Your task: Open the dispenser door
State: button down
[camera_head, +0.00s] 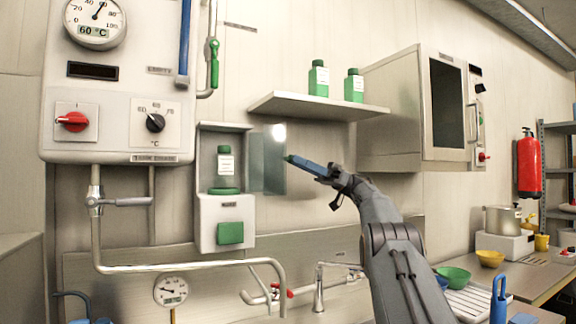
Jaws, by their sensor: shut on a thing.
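The dispenser (206,228) is a pale wall box with a green button (230,233) on its lower front. Its door (268,163), a clear bluish panel, stands swung out to the right, so the inside shows. A white bottle with a green cap and base (225,165) stands inside. My gripper (333,174) is right of the door, shut on a blue bar (310,166). The bar's dark far end meets the door's outer edge in the picture. I cannot tell whether it touches the door or is fixed to it.
A shelf with two green-and-white bottles (318,79) hangs above the door. A wall cabinet (392,110) is at upper right. The heater box with dials (118,95) is at upper left. Pipes and a tap (318,290) lie below.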

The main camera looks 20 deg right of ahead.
jog(key=shift+d+r+g, duration=0.1)
jog(key=shift+d+g, duration=0.05)
jog(key=shift+g, duration=0.25)
jog(key=c, duration=1.6)
grip_release()
jog(key=shift+a, duration=0.25)
jog(key=shift+o, duration=0.2)
jog(key=shift+d, duration=0.1)
